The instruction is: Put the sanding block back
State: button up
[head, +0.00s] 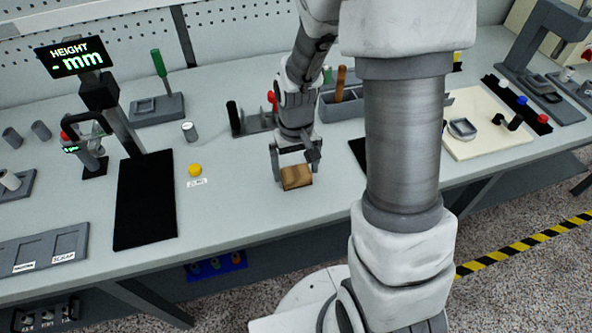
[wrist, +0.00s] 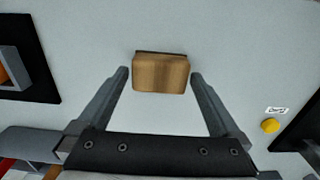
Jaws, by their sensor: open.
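The sanding block (head: 296,177) is a tan, wood-coloured block on the grey bench top. In the wrist view the block (wrist: 161,73) lies ahead of the fingertips, roughly centred between them. My gripper (head: 292,171) is over the block in the head view, with its fingers apart. In the wrist view the open gripper (wrist: 159,76) has a finger on each side of the block, with a gap on both sides. Whether the fingers reach down to the block's height I cannot tell.
A grey tool caddy (head: 342,105) and a tool rack (head: 255,124) stand behind the block. A yellow ball-like item (head: 195,170) with a label and a black mat (head: 146,205) lie to the left. A cream board (head: 480,145) lies at right. The bench's front edge is close.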

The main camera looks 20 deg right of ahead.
aim_at(296, 172)
notch_tip(296, 172, up, 11)
jog(key=p, duration=0.1)
jog(key=s+r+t, duration=0.5)
jog(key=s+r, duration=0.9)
jog(key=shift+r+t, duration=0.15)
jog(key=shift+t, duration=0.15)
